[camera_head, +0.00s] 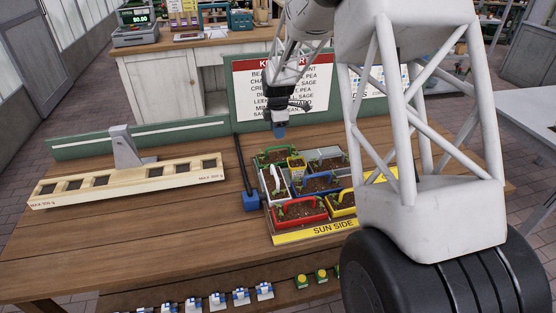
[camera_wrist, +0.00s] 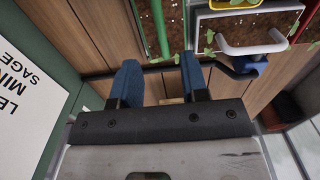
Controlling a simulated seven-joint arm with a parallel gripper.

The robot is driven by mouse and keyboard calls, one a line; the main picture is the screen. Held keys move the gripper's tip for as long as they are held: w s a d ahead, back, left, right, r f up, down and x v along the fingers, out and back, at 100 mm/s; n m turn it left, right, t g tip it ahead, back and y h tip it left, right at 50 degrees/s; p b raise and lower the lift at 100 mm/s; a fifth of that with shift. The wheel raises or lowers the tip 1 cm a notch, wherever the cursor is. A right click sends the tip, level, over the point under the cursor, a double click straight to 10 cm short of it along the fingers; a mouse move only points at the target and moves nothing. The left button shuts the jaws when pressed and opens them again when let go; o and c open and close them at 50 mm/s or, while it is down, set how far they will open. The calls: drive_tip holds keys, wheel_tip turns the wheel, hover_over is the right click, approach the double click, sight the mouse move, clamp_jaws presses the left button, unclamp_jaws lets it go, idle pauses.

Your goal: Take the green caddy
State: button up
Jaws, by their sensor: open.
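The green caddy (camera_head: 261,161), with dark soil and small plants, stands at the back left corner of the caddy group on the table. My gripper (camera_head: 279,131) points down above and just behind it. In the wrist view my gripper (camera_wrist: 160,80) shows two blue fingers apart with nothing between them. The caddy's green handle (camera_wrist: 161,28) runs up from beyond the fingertips, roughly in line with the gap and apart from them. The top edge cuts off the rest of the caddy.
A sign (camera_head: 303,88) rises behind. A wooden rack (camera_head: 130,180) lies left.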

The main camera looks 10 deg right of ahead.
sight(278, 147)
drive_tip(key=shift+f, duration=1.3)
drive_tip(key=shift+s+f, duration=0.1)
drive_tip(key=shift+f, duration=2.55)
clamp_jaws()
